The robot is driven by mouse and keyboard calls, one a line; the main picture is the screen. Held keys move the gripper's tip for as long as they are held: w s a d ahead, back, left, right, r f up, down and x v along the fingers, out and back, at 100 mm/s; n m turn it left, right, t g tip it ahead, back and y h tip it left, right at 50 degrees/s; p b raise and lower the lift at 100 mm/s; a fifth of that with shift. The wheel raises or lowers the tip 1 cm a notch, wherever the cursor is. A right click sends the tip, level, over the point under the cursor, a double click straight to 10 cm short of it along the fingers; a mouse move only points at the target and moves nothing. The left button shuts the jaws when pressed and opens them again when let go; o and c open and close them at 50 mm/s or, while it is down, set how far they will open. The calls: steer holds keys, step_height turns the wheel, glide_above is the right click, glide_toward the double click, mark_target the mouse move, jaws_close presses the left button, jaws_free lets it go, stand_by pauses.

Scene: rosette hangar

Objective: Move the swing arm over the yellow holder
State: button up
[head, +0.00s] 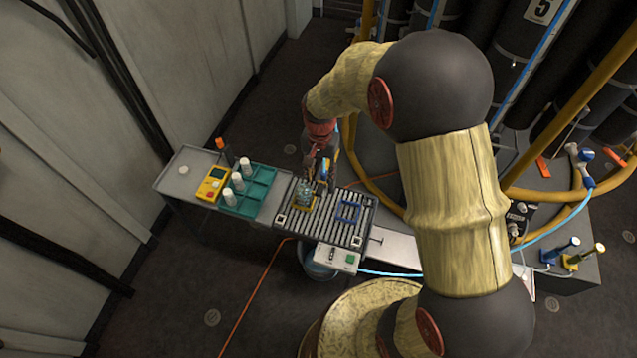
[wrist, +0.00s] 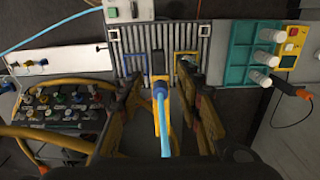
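The yellow holder (head: 296,206) is a small square frame on the slatted rack, left of the blue frame in the head view. A glassy item appears in or over it there. In the wrist view the yellow holder (wrist: 205,54) is beyond the right finger, partly hidden. What looks like the swing arm (wrist: 160,88), a yellow and blue piece with a light-blue hose, lies between my fingers with gaps on both sides. My gripper (wrist: 161,92) is open around it. In the head view my gripper (head: 320,172) is above the rack, and its fingertips are hard to make out.
The slatted rack (head: 324,226) also carries a blue frame (head: 348,211). A teal tray (head: 262,190) with white bottles and a yellow meter (head: 212,184) stand at left. A control box (head: 337,257) is at the rack's front. Yellow pipes (head: 560,135) and hoses crowd the right.

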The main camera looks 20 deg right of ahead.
mark_target(320, 189)
step_height(320, 189, down, 7)
steer(key=shift+b, duration=0.4)
steer(key=shift+s, duration=0.1)
steer(key=shift+c, duration=0.6)
steer(key=c, duration=0.7)
jaws_close()
